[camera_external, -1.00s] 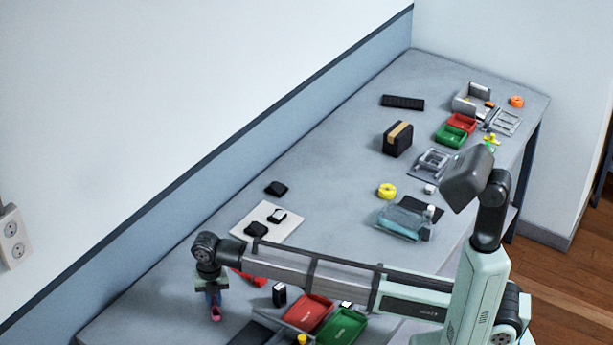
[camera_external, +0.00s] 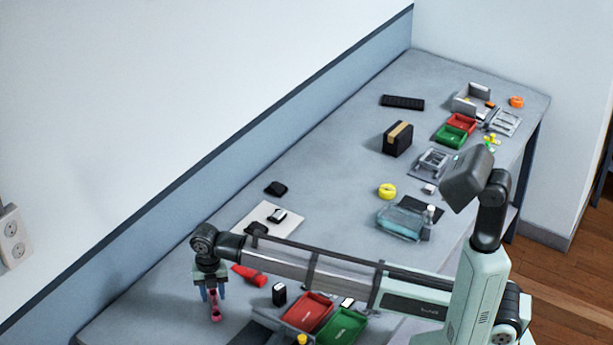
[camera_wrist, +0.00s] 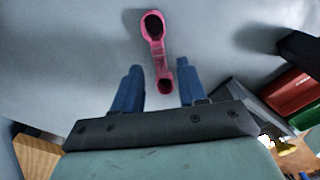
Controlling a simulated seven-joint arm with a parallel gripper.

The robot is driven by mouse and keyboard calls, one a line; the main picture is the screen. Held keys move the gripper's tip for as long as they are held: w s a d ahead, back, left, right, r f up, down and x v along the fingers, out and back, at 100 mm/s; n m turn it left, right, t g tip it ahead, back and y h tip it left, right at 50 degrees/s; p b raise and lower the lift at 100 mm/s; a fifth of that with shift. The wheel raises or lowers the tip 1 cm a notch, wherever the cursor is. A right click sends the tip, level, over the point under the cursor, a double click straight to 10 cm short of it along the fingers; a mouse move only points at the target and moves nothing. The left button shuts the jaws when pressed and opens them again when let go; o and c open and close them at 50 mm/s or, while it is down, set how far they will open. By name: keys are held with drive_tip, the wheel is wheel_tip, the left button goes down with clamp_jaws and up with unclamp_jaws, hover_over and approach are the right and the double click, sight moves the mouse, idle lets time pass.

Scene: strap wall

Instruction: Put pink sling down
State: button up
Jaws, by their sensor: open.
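The pink sling (camera_wrist: 153,48) lies ahead of my gripper in the wrist view, a pink strap with a larger loop at its far end and a smaller loop at its near end. The near loop sits close to the gap between my two blue fingers. In the external view the pink sling (camera_external: 215,309) shows just below my gripper (camera_external: 212,293), at the front left of the table. My gripper (camera_wrist: 160,85) is open, with its fingers apart on either side and not touching the sling. I cannot tell whether the sling's whole length rests on the table.
A red item (camera_external: 249,275) lies right of my gripper. A small black box (camera_external: 279,294), a red bin (camera_external: 308,312) and a green bin (camera_external: 342,327) stand further right. A white board (camera_external: 262,232) with black items lies behind. The table left of my gripper is clear.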

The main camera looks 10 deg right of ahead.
sight(214, 302)
wheel_tip(214, 302, up, 9)
drive_tip(key=shift+r, duration=0.15)
idle(0.4)
